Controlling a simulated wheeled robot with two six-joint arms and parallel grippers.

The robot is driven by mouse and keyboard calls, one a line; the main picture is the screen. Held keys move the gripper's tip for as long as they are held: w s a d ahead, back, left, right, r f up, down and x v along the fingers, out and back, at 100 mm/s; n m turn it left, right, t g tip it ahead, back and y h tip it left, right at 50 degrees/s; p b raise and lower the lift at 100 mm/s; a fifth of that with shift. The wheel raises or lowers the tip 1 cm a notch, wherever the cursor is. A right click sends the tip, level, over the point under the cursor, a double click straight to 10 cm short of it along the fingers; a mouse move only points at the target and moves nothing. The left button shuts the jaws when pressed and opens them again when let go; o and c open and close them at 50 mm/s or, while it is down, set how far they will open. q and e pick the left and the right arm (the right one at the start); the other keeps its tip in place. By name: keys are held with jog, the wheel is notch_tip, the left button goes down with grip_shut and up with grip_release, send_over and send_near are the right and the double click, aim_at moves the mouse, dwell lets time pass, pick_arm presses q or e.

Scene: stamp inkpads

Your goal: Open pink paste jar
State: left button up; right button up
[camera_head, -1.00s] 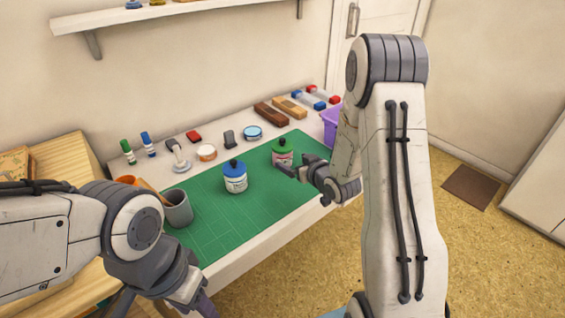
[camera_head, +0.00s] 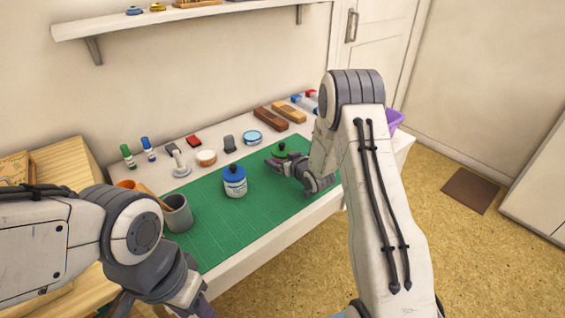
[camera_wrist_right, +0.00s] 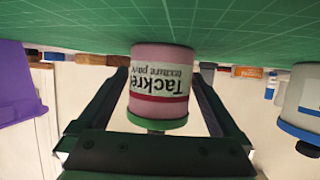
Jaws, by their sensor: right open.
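The pink paste jar (camera_wrist_right: 160,56) stands on the green mat (camera_head: 215,225). It has a green lid and a white label with dark lettering, and it appears upside down in the right wrist view. In the head view its green lid with a dark knob (camera_head: 281,150) shows, and my right gripper (camera_head: 279,165) hides most of its body. My right gripper is open, with one finger on each side of the jar in the wrist view; I cannot tell whether they touch it. My left gripper (camera_head: 198,304) is at the bottom edge, its fingers cut off.
A blue-lidded white jar (camera_head: 235,182) stands left of the pink jar on the mat. A grey cup (camera_head: 178,214) stands at the mat's left. Stamps, ink pads and bottles line the back of the table. A purple bin (camera_head: 394,121) is at right. The front mat is clear.

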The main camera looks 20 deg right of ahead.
aim_at(284, 147)
jog(key=c, duration=1.5)
jog(key=shift+r, duration=0.2)
notch_tip(284, 147, up, 4)
jog(key=shift+s+d+r, duration=0.15)
jog(key=shift+r, duration=0.05)
jog(key=s+d+r, duration=0.1)
jog(key=s+r, duration=0.1)
jog(key=s, duration=0.1)
jog(key=s+d+r, duration=0.2)
jog(key=s, duration=0.1)
jog(key=s+d+r, duration=0.2)
jog(key=s, duration=0.2)
jog(key=shift+d+r+p, duration=0.15)
jog(key=shift+p, duration=0.25)
jog(key=o, duration=1)
grip_shut()
